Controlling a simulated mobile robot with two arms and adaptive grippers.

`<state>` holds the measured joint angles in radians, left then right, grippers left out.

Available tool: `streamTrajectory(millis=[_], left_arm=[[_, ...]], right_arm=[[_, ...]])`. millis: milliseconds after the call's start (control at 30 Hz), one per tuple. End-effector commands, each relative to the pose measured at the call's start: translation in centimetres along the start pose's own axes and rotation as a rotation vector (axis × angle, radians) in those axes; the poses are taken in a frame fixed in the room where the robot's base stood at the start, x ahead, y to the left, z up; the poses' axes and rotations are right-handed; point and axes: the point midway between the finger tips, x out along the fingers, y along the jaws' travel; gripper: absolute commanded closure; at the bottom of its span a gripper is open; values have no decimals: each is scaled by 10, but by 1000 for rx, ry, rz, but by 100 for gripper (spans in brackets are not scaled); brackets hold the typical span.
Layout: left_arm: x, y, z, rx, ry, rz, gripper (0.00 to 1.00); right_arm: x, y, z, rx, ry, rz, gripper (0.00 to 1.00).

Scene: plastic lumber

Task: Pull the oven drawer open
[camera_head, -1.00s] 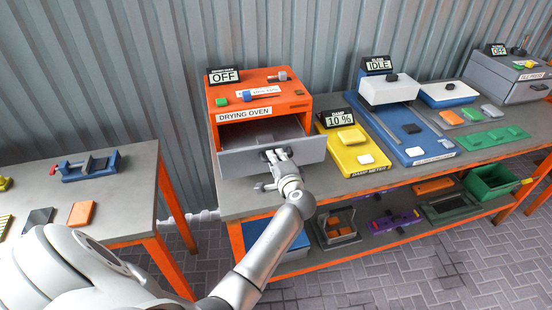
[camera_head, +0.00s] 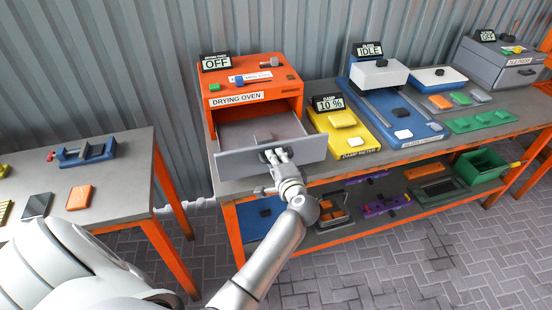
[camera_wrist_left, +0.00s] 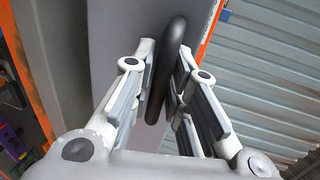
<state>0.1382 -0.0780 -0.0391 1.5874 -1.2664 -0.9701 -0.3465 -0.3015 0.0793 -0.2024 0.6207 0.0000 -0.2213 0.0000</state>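The drying oven (camera_head: 290,88) is an orange box with an OFF display, at the back left of the long bench. Its grey drawer (camera_head: 235,164) stands partly out, and its divided inside shows from above. My left gripper (camera_head: 277,155) is at the middle of the drawer front. In the left wrist view, the dark bar handle (camera_wrist_left: 174,70) runs between the gripper's two fingers (camera_wrist_left: 168,75), which are closed in on it. The right gripper is not in view.
A yellow damp meter (camera_head: 352,143) and a blue machine (camera_head: 405,125) stand right of the oven. A separate table (camera_head: 125,180) at left holds a blue vise (camera_head: 85,153). A lower shelf with bins and parts runs beneath the bench. The paved floor in front is clear.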

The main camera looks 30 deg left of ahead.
Motion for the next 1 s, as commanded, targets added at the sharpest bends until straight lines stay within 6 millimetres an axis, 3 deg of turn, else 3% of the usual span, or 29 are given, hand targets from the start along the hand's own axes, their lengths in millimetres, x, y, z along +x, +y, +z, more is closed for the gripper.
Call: streamTrajectory(millis=[100, 433, 800, 1000], left_arm=[[0, 0, 0, 0, 0, 0, 67], [-3, 0, 0, 0, 1, 0, 67], [-58, 1, 0, -1, 2, 1, 67], [-74, 0, 0, 0, 1, 0, 67]], right_arm=[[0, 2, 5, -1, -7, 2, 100], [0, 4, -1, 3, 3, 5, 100], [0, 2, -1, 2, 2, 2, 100], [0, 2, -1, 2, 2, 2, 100]])
